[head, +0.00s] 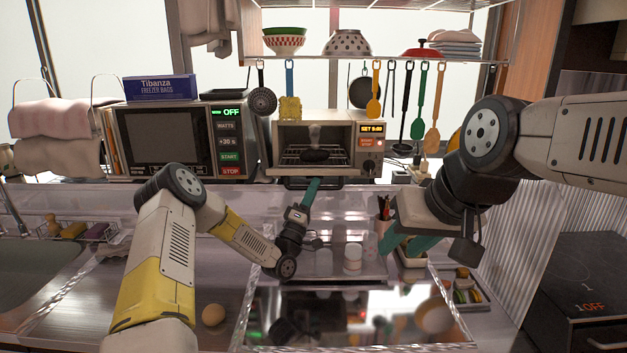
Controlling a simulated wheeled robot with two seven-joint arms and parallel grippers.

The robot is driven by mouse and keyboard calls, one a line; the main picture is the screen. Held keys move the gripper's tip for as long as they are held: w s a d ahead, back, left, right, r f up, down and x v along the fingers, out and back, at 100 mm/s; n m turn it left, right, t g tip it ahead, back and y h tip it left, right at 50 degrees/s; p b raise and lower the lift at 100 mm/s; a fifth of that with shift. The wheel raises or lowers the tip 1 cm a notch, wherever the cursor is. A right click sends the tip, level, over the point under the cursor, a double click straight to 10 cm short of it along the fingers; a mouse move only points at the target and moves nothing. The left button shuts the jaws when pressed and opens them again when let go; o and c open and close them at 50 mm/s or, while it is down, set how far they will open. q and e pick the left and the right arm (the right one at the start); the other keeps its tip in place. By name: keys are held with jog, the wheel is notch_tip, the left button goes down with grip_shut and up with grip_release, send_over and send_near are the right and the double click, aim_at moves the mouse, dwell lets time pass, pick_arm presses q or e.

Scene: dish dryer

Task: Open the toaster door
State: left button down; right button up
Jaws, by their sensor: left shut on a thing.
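The toaster oven (366,128) stands on the back shelf, with lit displays on its right side. Its front shows the rack (290,155) and a dark item (315,156) inside. The door (300,180) appears swung down, seen nearly edge-on below the opening. My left gripper (312,188) has its teal fingers shut at the middle of the door's front edge, where the handle is; the fingers hide part of it. My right gripper (408,243) hangs to the right over the counter, its teal fingers apart and empty, well away from the toaster.
A microwave (166,140) with a blue freezer bag box (161,88) on top stands left of the toaster. Utensils, including an orange spatula (432,140), hang above and to the right. A white jar (352,258) stands below, and a round item (213,315) lies on the counter.

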pick_arm(q)
jog(key=shift+w+f+m+h, duration=0.2)
jog(key=shift+f+m+h, duration=0.25)
jog(key=shift+f, duration=0.4)
jog(key=shift+w+f+m+h, duration=0.2)
jog(key=shift+f+m+h, duration=0.15)
jog(key=shift+f+h, duration=0.35)
jog(key=shift+f, duration=0.1)
jog(key=c, duration=1.4)
grip_release()
